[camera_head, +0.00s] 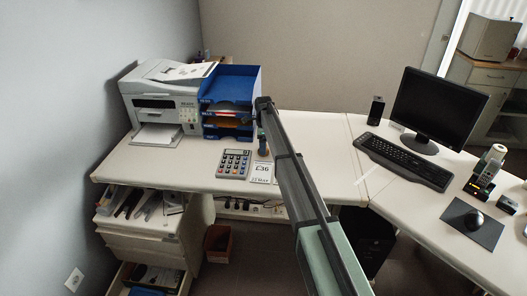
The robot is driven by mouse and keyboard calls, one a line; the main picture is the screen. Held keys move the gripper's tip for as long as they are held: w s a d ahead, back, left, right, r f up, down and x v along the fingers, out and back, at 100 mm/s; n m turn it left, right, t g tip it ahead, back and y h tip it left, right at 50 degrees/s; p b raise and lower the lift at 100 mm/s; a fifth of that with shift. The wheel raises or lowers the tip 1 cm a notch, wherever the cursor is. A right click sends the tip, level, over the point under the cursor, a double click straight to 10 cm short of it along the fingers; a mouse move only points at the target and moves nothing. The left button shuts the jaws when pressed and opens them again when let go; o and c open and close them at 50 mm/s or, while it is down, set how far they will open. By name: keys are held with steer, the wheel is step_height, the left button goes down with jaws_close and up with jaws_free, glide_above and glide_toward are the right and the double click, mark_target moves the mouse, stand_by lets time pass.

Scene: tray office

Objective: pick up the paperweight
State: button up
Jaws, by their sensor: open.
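My arm reaches in from the bottom right to the desk area beside the blue tray stack. My gripper (263,145) hangs at its far end, low over the white desk (190,172), between the calculator and the arm; it is open, though its fingers are small and partly hidden. I cannot make out a paperweight for certain. A small orange-brown patch shows at the gripper's lower end, too small to identify. Whether the gripper touches anything cannot be told.
A calculator (234,163) and a price card (261,171) lie near the desk's front edge. A printer (163,105) and blue letter trays (232,84) stand behind. A monitor (438,104), keyboard (403,161), phone (488,172) and mouse (474,219) occupy the right desk.

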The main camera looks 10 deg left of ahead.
steer(key=shift+f, duration=1.4)
steer(key=c, duration=1.5)
steer(key=shift+o, duration=0.2)
steer(key=shift+r, duration=0.1)
